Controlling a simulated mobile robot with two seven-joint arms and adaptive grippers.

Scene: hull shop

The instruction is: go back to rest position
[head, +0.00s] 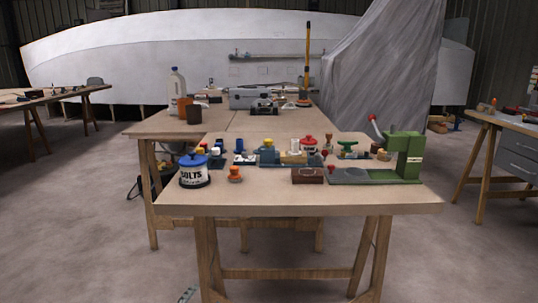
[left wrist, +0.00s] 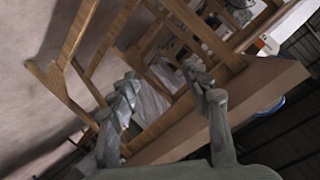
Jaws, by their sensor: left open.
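My left gripper (left wrist: 165,92) shows in the left wrist view with its two grey-green fingers spread apart and nothing between them. Beyond the fingers are the wooden legs and front edge of the workbench (left wrist: 270,88), seen tilted from below tabletop height. In the head view the same workbench (head: 300,208) stands straight ahead. A small grey-green piece shows at the bottom edge of the head view, perhaps a tip of my left gripper. My right gripper is in neither view.
The bench holds a bolts tin (head: 195,172), a green press (head: 405,158), a brown box (head: 307,176), an orange knob (head: 235,174) and several small tools. Side tables stand left (head: 40,97) and right (head: 510,120). The floor (head: 90,240) before the bench is clear.

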